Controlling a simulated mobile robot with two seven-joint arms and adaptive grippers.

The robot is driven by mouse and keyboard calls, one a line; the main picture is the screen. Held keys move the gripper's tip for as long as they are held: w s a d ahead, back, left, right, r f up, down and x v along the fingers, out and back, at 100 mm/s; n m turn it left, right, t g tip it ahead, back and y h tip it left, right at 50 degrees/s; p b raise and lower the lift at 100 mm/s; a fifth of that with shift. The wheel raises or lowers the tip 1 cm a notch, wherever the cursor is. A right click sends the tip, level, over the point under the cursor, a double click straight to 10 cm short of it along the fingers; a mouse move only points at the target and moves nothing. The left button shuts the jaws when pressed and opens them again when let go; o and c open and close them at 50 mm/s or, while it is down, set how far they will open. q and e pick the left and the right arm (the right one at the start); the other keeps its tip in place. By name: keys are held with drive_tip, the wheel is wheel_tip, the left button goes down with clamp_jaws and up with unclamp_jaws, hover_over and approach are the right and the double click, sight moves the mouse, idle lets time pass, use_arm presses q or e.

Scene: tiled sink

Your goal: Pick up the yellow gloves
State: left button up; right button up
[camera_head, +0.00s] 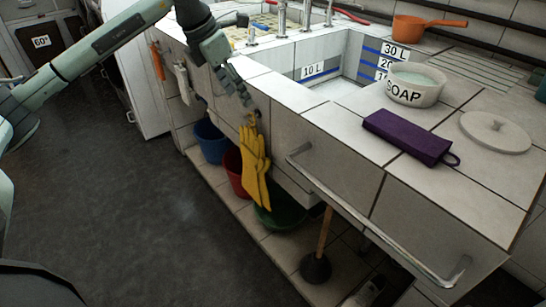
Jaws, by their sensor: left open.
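The yellow gloves (254,165) hang from a small hook on the tiled front of the sink counter, fingers pointing down. My left gripper (243,97) is open, just above and slightly left of the hook at the gloves' top. It appears empty; its fingers are small and dark here, and I cannot tell whether they touch the hook. My right gripper is not in view.
A metal rail (375,228) runs along the counter front to the right. Blue (211,140) and red (236,172) buckets, a green basin (281,213) and a plunger (316,262) stand below. A purple cloth item (408,137) and soap bowl (414,87) sit on top. Floor at left is clear.

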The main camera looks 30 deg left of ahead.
sight(249, 116)
use_arm(q)
drive_tip(key=shift+w+d+f, duration=0.2)
drive_tip(key=shift+w+f, duration=0.15)
drive_tip(key=shift+f, duration=0.15)
drive_tip(key=shift+x, duration=1.1)
drive_tip(key=x, duration=0.4)
drive_tip(key=shift+s+f+p, duration=0.15)
drive_tip(key=shift+f+p, duration=0.15)
drive_tip(key=shift+p, duration=0.05)
drive_tip(key=shift+r, duration=0.1)
clamp_jaws()
